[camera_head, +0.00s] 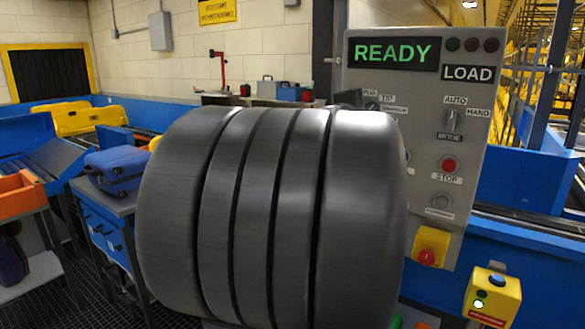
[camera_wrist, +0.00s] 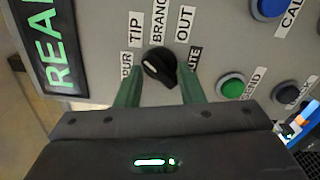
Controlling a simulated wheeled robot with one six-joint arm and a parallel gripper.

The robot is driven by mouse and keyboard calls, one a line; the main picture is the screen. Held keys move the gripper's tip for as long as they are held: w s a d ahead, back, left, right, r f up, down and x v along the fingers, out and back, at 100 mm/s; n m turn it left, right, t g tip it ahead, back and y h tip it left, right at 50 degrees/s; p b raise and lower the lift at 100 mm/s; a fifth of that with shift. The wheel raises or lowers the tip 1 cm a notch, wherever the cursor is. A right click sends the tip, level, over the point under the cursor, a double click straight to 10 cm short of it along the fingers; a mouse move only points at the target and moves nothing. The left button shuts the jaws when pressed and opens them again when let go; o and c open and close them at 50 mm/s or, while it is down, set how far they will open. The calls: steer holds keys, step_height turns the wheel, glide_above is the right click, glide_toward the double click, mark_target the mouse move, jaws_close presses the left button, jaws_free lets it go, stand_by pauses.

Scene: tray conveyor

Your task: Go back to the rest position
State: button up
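In the wrist view my gripper (camera_wrist: 159,84) has its two green fingers spread apart, one on each side of a black rotary knob (camera_wrist: 159,66). The fingertips are close to the knob's sides; I cannot tell whether they touch it. The knob has a white mark and sits among the labels TIP, BRANCH and OUT on a grey control panel (camera_wrist: 215,60). In the head view the panel (camera_head: 420,215) stands at right with a lit green READY display (camera_head: 397,53). My gripper is hidden there behind my large grey arm link.
A blue button (camera_wrist: 268,8) and a green button (camera_wrist: 231,87) are right of the knob. In the head view a yellow button box (camera_head: 493,298) stands at lower right. A blue case (camera_head: 117,168) lies on a cart at left, beside an orange bin (camera_head: 20,196).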

steer(key=v, duration=1.1)
steer(key=shift+b, duration=0.35)
steer(key=shift+a+f, duration=0.1)
steer(key=shift+f, duration=0.05)
